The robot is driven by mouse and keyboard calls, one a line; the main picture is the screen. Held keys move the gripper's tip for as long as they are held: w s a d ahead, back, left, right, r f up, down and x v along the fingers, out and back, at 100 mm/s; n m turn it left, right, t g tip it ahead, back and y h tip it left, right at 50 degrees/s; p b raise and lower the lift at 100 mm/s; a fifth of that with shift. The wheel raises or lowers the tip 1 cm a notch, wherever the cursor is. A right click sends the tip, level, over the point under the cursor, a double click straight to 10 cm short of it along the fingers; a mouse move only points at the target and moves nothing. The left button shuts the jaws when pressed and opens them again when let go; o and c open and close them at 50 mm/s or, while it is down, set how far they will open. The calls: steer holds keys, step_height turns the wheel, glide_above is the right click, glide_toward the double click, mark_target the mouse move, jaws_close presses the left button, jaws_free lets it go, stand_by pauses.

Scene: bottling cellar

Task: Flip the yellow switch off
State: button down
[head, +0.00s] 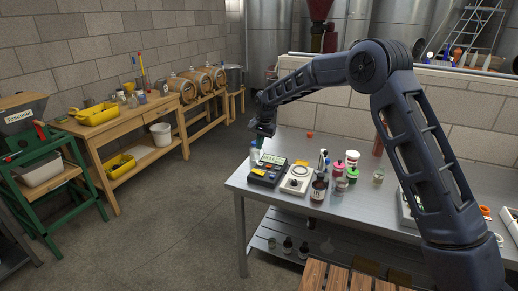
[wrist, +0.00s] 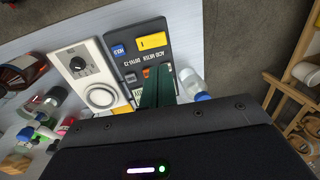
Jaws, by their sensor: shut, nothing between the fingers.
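A dark acid meter (head: 266,171) sits near the left end of the metal table. It also shows in the wrist view (wrist: 133,28), with a blue button (wrist: 118,51) and a small orange-red part close to my fingers. A yellow rectangular piece (wrist: 152,41) is on its face; I cannot tell whether it is the yellow switch or which way it is set. My gripper (head: 260,145) is above the meter's far side. In the wrist view its green fingers (wrist: 160,72) are shut and empty, covering part of the meter. Contact cannot be told.
A white device with a round plate (head: 295,180) stands right beside the meter. A dark bottle (head: 319,188) and several small jars stand further right. A clear bottle with a blue cap (wrist: 190,82) is close beside my fingers. Open floor lies left of the table.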

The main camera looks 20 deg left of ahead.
mark_target(255, 170)
steer(key=f, duration=0.4)
steer(key=a+f, duration=0.1)
steer(key=f, duration=0.3)
steer(key=a+f, duration=0.1)
steer(key=f, duration=0.3)
steer(key=shift+a+f+h, duration=0.15)
steer(key=shift+f+h, duration=0.1)
steer(key=shift+h, duration=0.15)
steer(key=shift+d+r, duration=0.2)
steer(key=shift+d, duration=0.65)
steer(key=shift+r, duration=0.1)
